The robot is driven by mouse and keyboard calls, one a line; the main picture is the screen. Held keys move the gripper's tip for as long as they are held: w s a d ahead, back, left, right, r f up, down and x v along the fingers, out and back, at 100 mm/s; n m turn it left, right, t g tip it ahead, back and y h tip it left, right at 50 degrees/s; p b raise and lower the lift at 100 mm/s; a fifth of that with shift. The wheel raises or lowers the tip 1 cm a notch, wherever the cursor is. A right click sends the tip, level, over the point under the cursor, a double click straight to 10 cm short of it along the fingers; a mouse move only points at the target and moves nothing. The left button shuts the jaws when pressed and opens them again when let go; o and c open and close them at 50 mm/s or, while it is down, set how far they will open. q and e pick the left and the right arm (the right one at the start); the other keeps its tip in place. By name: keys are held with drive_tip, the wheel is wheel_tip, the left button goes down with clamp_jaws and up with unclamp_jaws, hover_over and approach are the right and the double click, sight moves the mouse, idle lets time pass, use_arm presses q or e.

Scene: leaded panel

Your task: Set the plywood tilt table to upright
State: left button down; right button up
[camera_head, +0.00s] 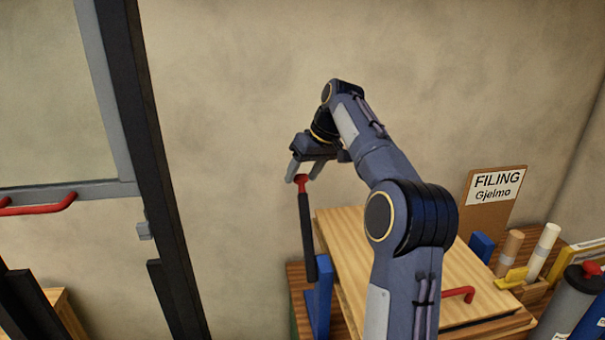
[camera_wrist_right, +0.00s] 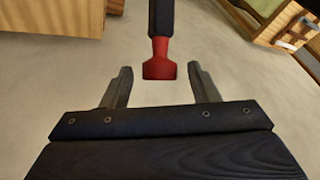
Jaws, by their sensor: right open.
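The plywood tilt table (camera_head: 478,280) is at the lower right in the head view, partly hidden behind my right arm. I cannot tell its exact tilt. A black lever (camera_head: 307,238) with a red tip (camera_head: 301,179) stands nearly upright at its left side, beside a blue bracket (camera_head: 320,300). My right gripper (camera_head: 302,176) is open at the top of the lever. In the right wrist view the red tip (camera_wrist_right: 159,62) lies between the spread fingers (camera_wrist_right: 161,85), with gaps on both sides. My left gripper is not in view.
A red handle (camera_head: 458,293) is on the tilt table's near side. A FILING sign board (camera_head: 494,196), rolled tubes (camera_head: 543,250) and a grey canister (camera_head: 570,305) stand at the right. A dark-framed panel with a red handle (camera_head: 40,207) is at the left.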

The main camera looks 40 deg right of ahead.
drive_tip(key=shift+f, duration=0.25)
clamp_jaws()
idle(0.3)
